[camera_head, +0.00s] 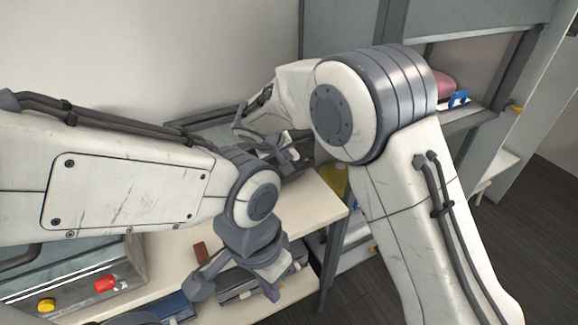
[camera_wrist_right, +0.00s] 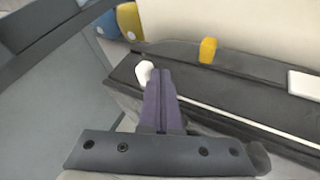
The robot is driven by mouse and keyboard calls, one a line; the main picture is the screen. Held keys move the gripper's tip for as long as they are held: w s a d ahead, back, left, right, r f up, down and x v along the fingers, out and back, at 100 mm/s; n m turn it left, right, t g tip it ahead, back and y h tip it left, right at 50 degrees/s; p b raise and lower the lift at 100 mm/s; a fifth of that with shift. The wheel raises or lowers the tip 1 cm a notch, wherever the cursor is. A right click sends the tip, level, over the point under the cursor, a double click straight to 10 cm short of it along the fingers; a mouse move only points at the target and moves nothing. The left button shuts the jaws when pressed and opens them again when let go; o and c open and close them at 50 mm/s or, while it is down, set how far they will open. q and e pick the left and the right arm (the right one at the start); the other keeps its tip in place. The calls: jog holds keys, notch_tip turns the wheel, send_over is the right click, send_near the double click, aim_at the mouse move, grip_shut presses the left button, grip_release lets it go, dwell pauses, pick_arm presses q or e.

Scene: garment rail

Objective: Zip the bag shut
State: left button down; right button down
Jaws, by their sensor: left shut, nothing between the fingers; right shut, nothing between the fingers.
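In the right wrist view, a long dark case-like thing, apparently the bag (camera_wrist_right: 225,82), lies across the picture. A thin white line, perhaps its zip, runs along it to the lower right. A small white knob (camera_wrist_right: 143,72) shows at the tips of my right gripper (camera_wrist_right: 152,78), which is shut and empty. I cannot tell whether they touch. In the head view my right gripper (camera_head: 288,156) is near the back of the table, and my arm hides much of that area. My left gripper (camera_head: 268,284) is shut and empty, lower down at the table's front.
A yellow tab (camera_wrist_right: 207,50) and a white piece (camera_wrist_right: 303,86) lie along the bag. The cream table (camera_head: 312,197) has a metal box (camera_head: 75,275) with red and yellow knobs at the lower left. A grey cabinet (camera_head: 475,20) stands behind on the right. Dark floor lies right.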

jog(key=shift+w+d, duration=0.45)
jog(key=shift+d, duration=0.4)
jog(key=shift+a, duration=0.15)
jog(key=s+a+r+b, duration=0.3)
jog(key=s+a+r, duration=0.2)
jog(key=s+r, duration=0.3)
jog(key=s+d+f+n+g+y, duration=0.1)
jog(key=s+d, duration=0.3)
jog(key=s, duration=0.6)
jog(key=s+d+f+g+y, duration=0.1)
jog(key=s+d+f+g, duration=0.2)
jog(key=s, duration=0.7)
jog(key=s+d+f+n+g+y, duration=0.1)
jog(key=s+d+f+g, duration=0.2)
jog(key=s+d, duration=0.3)
jog(key=s+f, duration=0.1)
jog(key=s, duration=0.3)
jog(key=shift+s+d+n+y, duration=0.15)
jog(key=shift+d+n+y, duration=0.05)
jog(key=shift+n+y, duration=0.1)
